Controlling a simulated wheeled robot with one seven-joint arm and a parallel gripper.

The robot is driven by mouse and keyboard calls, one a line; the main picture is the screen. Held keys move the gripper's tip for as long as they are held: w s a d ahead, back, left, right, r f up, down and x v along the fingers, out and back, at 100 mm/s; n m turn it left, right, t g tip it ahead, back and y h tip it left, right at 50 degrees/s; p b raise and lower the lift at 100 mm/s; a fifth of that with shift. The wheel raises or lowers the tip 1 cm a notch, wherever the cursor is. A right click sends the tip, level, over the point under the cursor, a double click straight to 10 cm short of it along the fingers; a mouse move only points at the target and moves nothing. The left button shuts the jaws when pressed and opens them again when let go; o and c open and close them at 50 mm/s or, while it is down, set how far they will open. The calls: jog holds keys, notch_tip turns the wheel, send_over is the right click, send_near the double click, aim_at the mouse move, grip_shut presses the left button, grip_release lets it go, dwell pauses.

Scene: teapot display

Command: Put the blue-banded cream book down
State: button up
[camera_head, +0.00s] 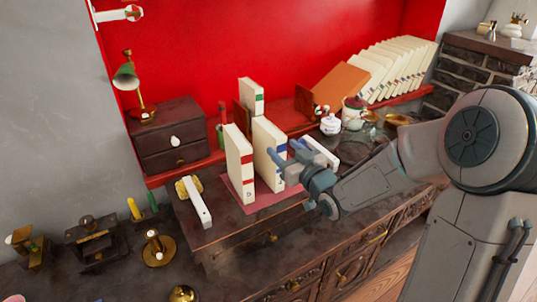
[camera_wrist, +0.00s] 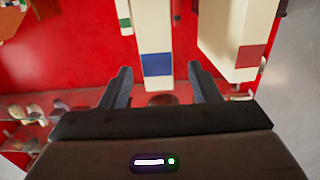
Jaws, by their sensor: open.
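The blue-banded cream book (camera_head: 265,143) stands upright on a red mat (camera_head: 270,199) on the dark wooden cabinet in the head view. In the wrist view the same book (camera_wrist: 153,28) runs down the middle, with its blue band towards me. My gripper (camera_head: 285,152) is at the book's banded side, with its fingers apart. In the wrist view the book's near end shows between the gripper's two open fingers (camera_wrist: 160,78), with gaps at both sides.
A white book-like block (camera_head: 320,152) lies right of my gripper. A leaning row of cream books (camera_head: 400,68) fills the back right shelf. A white bar (camera_head: 196,203) lies left.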

aim_at(273, 136)
jog(key=shift+p+x, duration=0.65)
jog(key=shift+x, duration=2.9)
jog(key=shift+r, duration=0.2)
grip_shut()
